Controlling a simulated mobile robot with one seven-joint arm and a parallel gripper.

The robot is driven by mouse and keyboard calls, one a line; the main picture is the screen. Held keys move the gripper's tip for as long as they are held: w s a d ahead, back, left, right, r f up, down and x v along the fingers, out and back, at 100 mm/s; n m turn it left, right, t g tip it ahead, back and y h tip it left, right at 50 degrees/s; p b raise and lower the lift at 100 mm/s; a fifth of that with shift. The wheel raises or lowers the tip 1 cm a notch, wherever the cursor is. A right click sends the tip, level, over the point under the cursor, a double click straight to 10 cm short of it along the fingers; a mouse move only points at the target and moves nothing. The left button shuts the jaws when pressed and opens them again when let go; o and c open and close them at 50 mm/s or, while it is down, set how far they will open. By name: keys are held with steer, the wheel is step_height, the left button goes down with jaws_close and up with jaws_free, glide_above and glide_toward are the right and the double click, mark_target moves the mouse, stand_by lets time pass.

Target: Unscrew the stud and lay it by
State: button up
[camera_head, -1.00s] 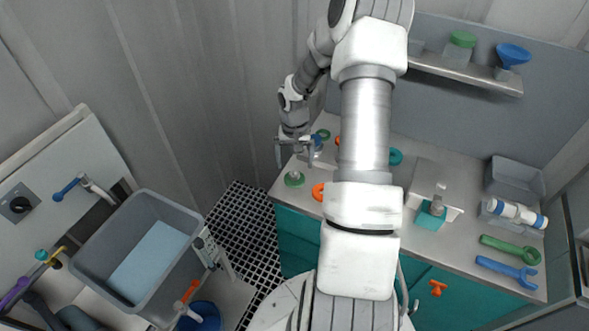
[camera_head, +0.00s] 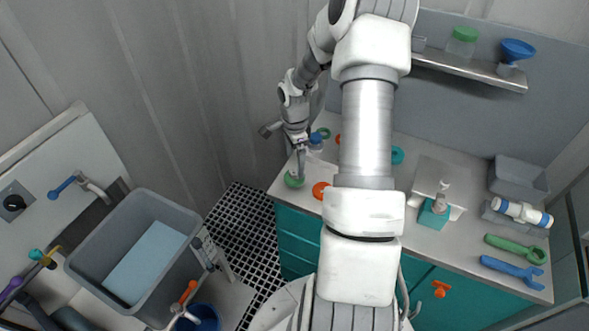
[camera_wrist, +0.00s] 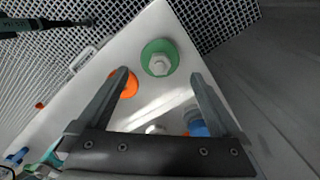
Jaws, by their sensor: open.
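What looks like the stud is a pale hex-headed piece standing in a round green base (camera_head: 292,180) at the counter's left front corner. In the wrist view the hex head (camera_wrist: 160,65) shows in the middle of the green base (camera_wrist: 153,47), close to the counter edge. My gripper (camera_wrist: 160,75) is open and empty, its two fingertips apart to the left and right of the hex head in that view. I cannot tell how far above it they are. In the head view my gripper (camera_head: 300,167) hangs by the green base and partly covers the stud.
A blue-topped piece (camera_head: 316,138) stands behind. A teal block (camera_head: 433,218), a green wrench (camera_head: 514,249), a blue wrench (camera_head: 513,270) and a grey bin (camera_head: 520,180) are on the counter's right.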

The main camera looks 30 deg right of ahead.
mark_target(295, 169)
steer(key=m, duration=0.3)
steer(key=shift+m, duration=0.4)
step_height(295, 169, down, 4)
steer(key=b, duration=0.4)
steer(key=shift+f, duration=0.15)
jaws_close()
steer(key=shift+r+p, duration=1.8)
steer(key=shift+r, duration=1.8)
